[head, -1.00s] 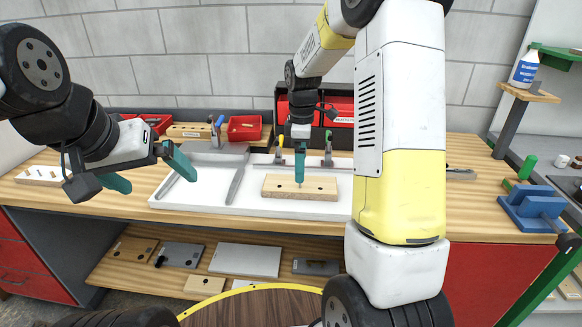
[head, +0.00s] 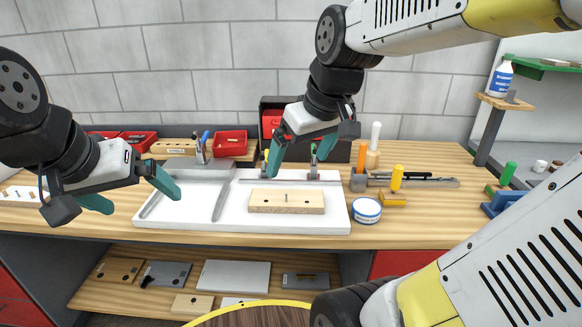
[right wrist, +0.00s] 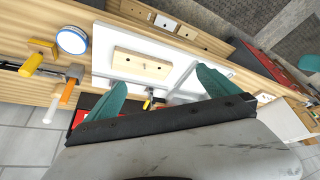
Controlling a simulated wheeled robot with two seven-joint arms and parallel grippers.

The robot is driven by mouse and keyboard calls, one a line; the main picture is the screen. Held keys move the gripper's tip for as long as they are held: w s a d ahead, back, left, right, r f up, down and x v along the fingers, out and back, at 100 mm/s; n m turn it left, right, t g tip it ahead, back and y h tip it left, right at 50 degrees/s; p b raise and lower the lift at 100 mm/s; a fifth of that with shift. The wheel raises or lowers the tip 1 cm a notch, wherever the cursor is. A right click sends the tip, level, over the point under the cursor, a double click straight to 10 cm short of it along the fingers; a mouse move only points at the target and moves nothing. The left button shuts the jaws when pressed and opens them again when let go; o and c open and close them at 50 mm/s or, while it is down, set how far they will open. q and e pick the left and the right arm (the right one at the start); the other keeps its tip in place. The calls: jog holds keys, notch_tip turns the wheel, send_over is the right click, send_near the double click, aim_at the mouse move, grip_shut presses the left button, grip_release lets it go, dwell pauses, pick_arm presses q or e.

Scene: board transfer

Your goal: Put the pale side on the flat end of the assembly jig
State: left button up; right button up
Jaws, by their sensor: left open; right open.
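A pale wooden board (head: 270,206) with dark holes and a small pin-like mark lies flat on the white base of what looks like the assembly jig (head: 185,215). Grey rails stand to its left and behind it. The board also shows in the right wrist view (right wrist: 142,66), beyond my open fingers. My right gripper (head: 296,164) is open and empty, above and behind the board, apart from it. I cannot tell which end of the jig is the flat one.
A lower shelf holds several boards, including a small pale one (head: 192,304) and a large light grey one (head: 234,276). A blue-white tin (head: 366,210), a hammer and a yellow-handled tool (head: 396,178) are right of the jig. Red bins (head: 230,142) stand behind.

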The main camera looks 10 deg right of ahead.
jog(key=s+m, duration=0.1)
jog(key=s, duration=0.1)
jog(key=s+m+t, duration=0.1)
jog(key=s+m, duration=0.1)
jog(key=s, duration=0.1)
jog(key=shift+s+a+f+t, duration=0.25)
jog(key=shift+s+a+t, duration=0.05)
jog(key=shift+a, duration=0.05)
dwell(0.8)
